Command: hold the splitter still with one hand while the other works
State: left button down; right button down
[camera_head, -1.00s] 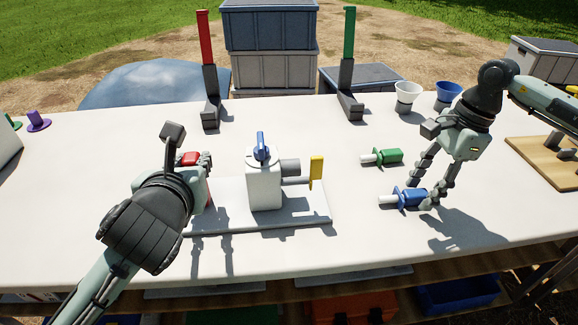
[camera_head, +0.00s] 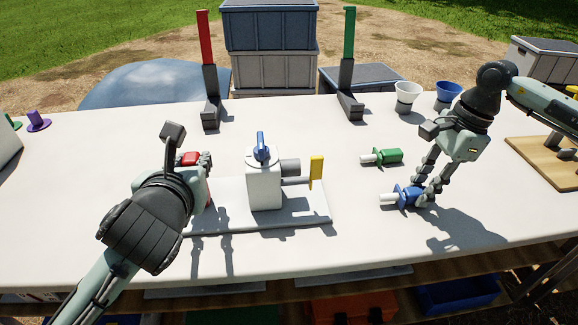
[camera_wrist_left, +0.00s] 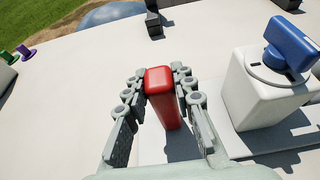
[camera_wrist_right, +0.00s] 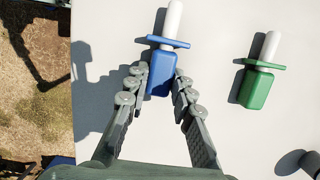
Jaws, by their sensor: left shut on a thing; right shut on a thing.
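The splitter (camera_head: 264,186) is a white block with a blue knob on top, a grey side port and a yellow lever (camera_head: 317,171), standing on a white base plate (camera_head: 305,215). My left gripper (camera_wrist_left: 164,80) is shut on its red handle (camera_wrist_left: 166,105), left of the block; the handle is partly hidden in the head view. My right gripper (camera_wrist_right: 161,82) is shut on the blue plug (camera_wrist_right: 160,72), which has a white tip and a flange. The blue plug lies on the table in the head view (camera_head: 408,195). A green plug (camera_head: 386,157) lies behind it, also in the right wrist view (camera_wrist_right: 257,85).
A red post (camera_head: 205,38) and a green post (camera_head: 349,48) stand at the table's back. A white cup (camera_head: 407,93) and a blue cup (camera_head: 448,93) are back right. A wooden board (camera_head: 535,160) lies at the right. The front middle of the table (camera_head: 340,250) is clear.

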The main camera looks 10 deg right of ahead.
aim_at(421, 189)
jog(key=shift+a+v, duration=0.25)
jog(key=shift+v, duration=0.8)
jog(key=shift+a+v, duration=0.2)
jog(key=shift+v, duration=0.85)
jog(key=shift+a+v, duration=0.25)
jog(key=shift+v, duration=0.8)
jog(key=shift+a+r, duration=0.1)
jog(key=shift+r, duration=0.1)
jog(key=w+a, duration=0.1)
jog(key=a, duration=0.1)
jog(key=w+a, duration=0.2)
jog(key=a, duration=0.1)
jog(key=w+a, duration=0.1)
jog(key=a, duration=0.2)
jog(key=shift+w+f, duration=0.2)
jog(key=shift+f, duration=0.1)
jog(key=shift+a, duration=0.1)
jog(key=shift+a, duration=2.8)
jog(key=shift+s+a, duration=0.1)
jog(key=shift+a, duration=2.2)
jog(key=c, duration=1.2)
grip_release()
